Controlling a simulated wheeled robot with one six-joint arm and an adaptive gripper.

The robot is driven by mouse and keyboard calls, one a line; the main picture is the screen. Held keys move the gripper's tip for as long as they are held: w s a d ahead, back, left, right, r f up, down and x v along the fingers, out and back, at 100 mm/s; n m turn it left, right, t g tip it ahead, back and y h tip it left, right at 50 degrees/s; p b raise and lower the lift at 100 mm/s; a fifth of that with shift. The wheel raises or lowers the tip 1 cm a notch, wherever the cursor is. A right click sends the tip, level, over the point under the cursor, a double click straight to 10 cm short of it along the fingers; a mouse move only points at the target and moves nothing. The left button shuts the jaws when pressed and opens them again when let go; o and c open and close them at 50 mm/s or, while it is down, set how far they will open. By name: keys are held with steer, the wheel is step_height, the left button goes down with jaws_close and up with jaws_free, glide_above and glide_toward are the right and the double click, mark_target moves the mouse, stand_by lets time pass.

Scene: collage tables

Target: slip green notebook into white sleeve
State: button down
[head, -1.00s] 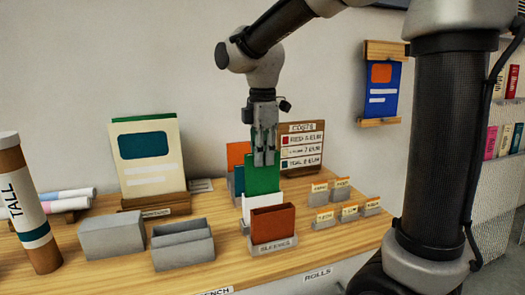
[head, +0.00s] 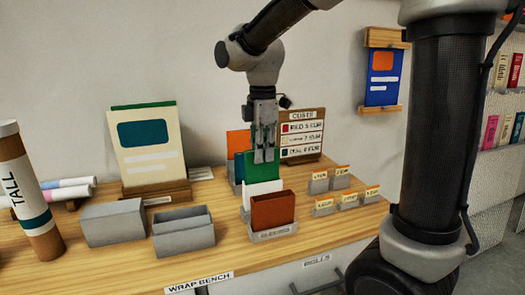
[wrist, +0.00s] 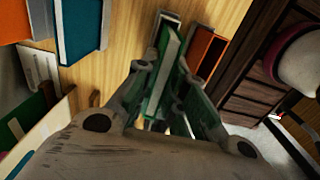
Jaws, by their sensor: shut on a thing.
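My gripper (head: 264,157) points down and is shut on the top of the green notebook (head: 259,170). The notebook is upright, and its lower part is hidden behind the front of the white sleeve (head: 262,189). In the wrist view, the green notebook (wrist: 163,72) runs between my fingers. Its far end appears to lie within the pale opening of the white sleeve (wrist: 173,17). How deep its lower edge sits cannot be seen.
A red-brown sleeve (head: 272,212) stands just in front of the white one. Blue and orange items (head: 236,145) stand close behind. Small card holders (head: 347,206) are to the right, and grey open boxes (head: 183,233) to the left.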

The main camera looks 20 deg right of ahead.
mark_target(262, 171)
steer(key=shift+f, duration=0.1)
steer(key=shift+f, duration=2.8)
steer(key=c, duration=1.4)
jaws_free()
step_height(262, 171, up, 12)
